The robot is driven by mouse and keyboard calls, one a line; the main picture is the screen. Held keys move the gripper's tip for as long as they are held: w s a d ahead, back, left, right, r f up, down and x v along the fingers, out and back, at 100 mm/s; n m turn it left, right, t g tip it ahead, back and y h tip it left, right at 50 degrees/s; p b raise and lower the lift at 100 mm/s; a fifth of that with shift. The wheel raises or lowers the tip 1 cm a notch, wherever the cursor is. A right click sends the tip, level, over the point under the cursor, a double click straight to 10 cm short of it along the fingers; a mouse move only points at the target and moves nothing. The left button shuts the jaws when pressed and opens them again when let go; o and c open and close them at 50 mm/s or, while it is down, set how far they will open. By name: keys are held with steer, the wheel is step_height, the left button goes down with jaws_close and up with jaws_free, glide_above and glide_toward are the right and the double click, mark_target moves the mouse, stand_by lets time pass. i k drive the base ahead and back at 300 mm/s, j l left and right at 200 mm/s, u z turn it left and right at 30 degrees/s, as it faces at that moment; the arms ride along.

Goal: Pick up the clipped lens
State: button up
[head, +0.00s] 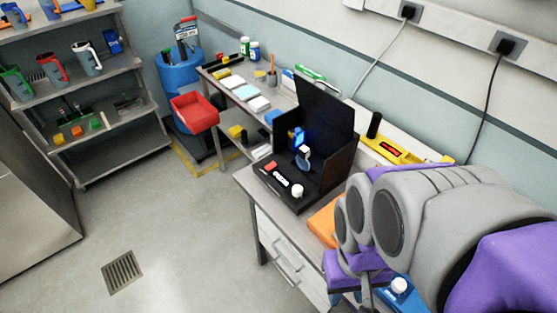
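What looks like the clipped lens (304,160) is a small round bluish disc with a white clip on top. It stands upright inside an open black box (318,110) on the workbench. A blue glow shows just left of it. My gripper (352,270) is at the lower right, to the right of and nearer than the box, apart from the lens. Its purple and grey parts overlap, so its fingers and opening cannot be made out.
A red piece (271,167) and a white knob (297,191) sit on the box's front floor. An orange item (325,222) and a blue item with a white knob (398,287) lie near my arm. A yellow level-like tool (392,150) lies behind.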

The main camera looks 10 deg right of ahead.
mark_target(303, 165)
steer(key=z, duration=0.6)
steer(key=k+j+z, duration=0.15)
steer(key=j+z, duration=0.2)
steer(key=k+j+z, duration=0.15)
steer(key=j+z, duration=0.2)
steer(key=k+j+z, duration=0.2)
steer(key=z, duration=0.15)
steer(key=k+j, duration=0.15)
steer(key=i+j+z, duration=0.1)
steer(key=i, duration=0.25)
